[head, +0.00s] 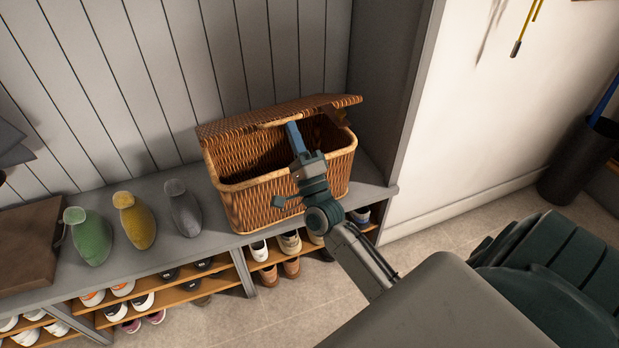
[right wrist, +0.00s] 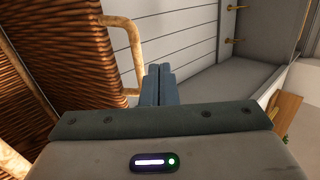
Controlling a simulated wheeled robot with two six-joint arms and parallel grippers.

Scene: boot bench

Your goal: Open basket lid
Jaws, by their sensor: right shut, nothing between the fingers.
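The wicker basket (head: 262,197) stands on the bench top in the head view. Its lid (head: 280,114) is raised at the back, tilted, and the opening beneath shows dark. My right gripper (head: 292,132) is over the basket's opening, its fingers up by the underside of the lid; contact cannot be told. It is shut and empty. In the right wrist view the two fingers (right wrist: 158,84) are together, with the woven wicker (right wrist: 70,60) and a pale loop handle (right wrist: 128,38) to their left. My left gripper is not in view.
Shoes fill the shelves below. A grey side panel (head: 397,85) rises close to the basket's right. Floor is clear in front.

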